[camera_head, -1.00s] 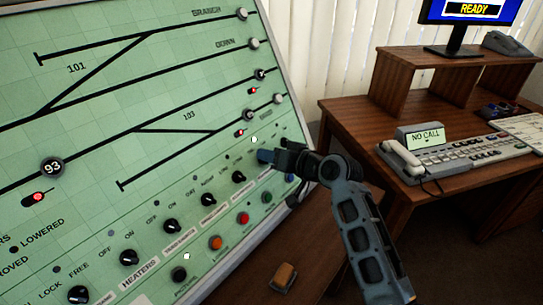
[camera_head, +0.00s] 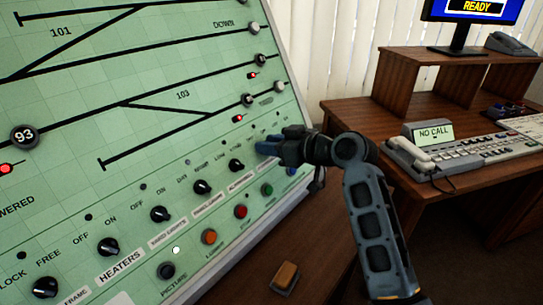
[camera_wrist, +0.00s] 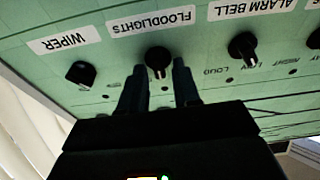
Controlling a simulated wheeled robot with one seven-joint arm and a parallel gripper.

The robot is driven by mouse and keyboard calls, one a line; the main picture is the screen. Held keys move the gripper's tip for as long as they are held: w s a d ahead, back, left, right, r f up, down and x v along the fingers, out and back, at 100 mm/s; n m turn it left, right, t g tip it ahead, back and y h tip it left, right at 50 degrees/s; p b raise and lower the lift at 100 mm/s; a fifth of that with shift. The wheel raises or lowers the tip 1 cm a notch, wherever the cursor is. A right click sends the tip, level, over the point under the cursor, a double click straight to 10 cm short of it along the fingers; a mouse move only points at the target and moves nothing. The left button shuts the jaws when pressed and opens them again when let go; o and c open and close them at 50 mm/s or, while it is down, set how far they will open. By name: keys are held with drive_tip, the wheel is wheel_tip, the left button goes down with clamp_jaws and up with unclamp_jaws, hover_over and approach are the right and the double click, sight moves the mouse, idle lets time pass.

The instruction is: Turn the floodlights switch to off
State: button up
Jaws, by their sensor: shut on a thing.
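The floodlights switch (camera_wrist: 158,60) is a round black knob under the FLOODLIGHTS label (camera_wrist: 165,22), which reads upside down in the wrist view. A pale mark shows on the knob's lower edge there. My gripper (camera_wrist: 160,72) has one finger on each side of the knob and is shut on it. In the head view my gripper (camera_head: 266,147) is at the right edge of the green panel (camera_head: 60,140), and its blue fingers hide the knob. The position words around the switch are too hidden to read.
The wiper knob (camera_wrist: 81,74) and alarm bell knob (camera_wrist: 243,47) stand close on either side of the switch. Coloured push buttons (camera_head: 240,211) lie below the knob row. A wooden desk (camera_head: 360,112) with a phone (camera_head: 408,155) stands at the right.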

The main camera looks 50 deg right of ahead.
drive_tip(key=n+b, duration=0.3)
drive_tip(key=n, duration=0.1)
drive_tip(key=shift+f+y, duration=0.2)
drive_tip(key=shift+y, duration=0.2)
drive_tip(key=shift+a+r+n+y+b, duration=0.15)
drive_tip(key=shift+n+y+b, duration=0.25)
drive_tip(key=shift+n+b, duration=0.95)
drive_tip(key=shift+n, duration=0.55)
drive_tip(key=o, duration=0.7)
drive_tip(key=shift+s, duration=0.1)
drive_tip(key=a+v, duration=0.1)
drive_tip(key=v, duration=0.6)
drive_tip(key=shift+s+d+r+p, duration=0.25)
drive_tip(key=shift+s+d+p, duration=0.05)
drive_tip(key=shift+d, duration=0.25)
